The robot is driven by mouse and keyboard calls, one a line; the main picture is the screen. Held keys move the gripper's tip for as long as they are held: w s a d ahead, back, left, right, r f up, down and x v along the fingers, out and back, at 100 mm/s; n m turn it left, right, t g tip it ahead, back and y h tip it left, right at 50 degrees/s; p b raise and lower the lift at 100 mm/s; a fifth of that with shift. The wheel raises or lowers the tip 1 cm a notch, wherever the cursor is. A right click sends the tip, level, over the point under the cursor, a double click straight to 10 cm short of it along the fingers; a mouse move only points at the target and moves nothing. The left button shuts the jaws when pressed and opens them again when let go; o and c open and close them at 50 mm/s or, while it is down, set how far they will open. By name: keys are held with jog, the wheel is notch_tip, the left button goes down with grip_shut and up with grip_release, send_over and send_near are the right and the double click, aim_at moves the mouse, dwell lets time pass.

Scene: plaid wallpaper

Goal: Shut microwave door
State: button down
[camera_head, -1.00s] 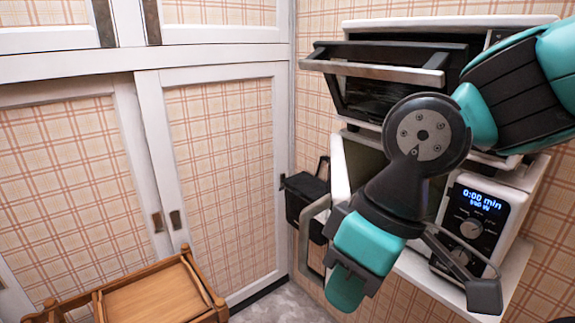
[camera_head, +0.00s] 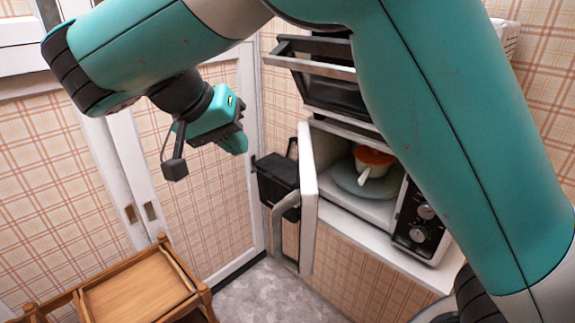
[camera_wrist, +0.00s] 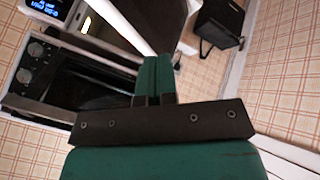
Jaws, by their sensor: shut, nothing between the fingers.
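The microwave (camera_head: 418,222) stands on a white shelf with its door (camera_head: 309,200) wide open, swung out toward me. The door's pale handle (camera_head: 283,230) faces left. Inside sit a glass turntable plate (camera_head: 350,181) and a white cup with orange contents or lid (camera_head: 372,160). My gripper (camera_head: 238,148) is shut and empty, up and left of the door and apart from it in the head view. In the wrist view its closed fingers (camera_wrist: 153,75) point toward a white bar, probably the door's edge (camera_wrist: 125,25). The control panel (camera_wrist: 35,50) shows at left there.
An oven with its door (camera_head: 315,70) ajar is above the microwave. A black bin-like box (camera_head: 275,180) hangs behind the microwave door. White-framed cupboards line the left.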

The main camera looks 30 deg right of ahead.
jog(key=d+f, duration=0.7)
jog(key=d, duration=0.2)
jog(key=shift+s+d+f, duration=0.15)
jog(key=shift+s+f, duration=0.2)
jog(key=shift+s, duration=0.05)
jog(key=shift+s, duration=0.1)
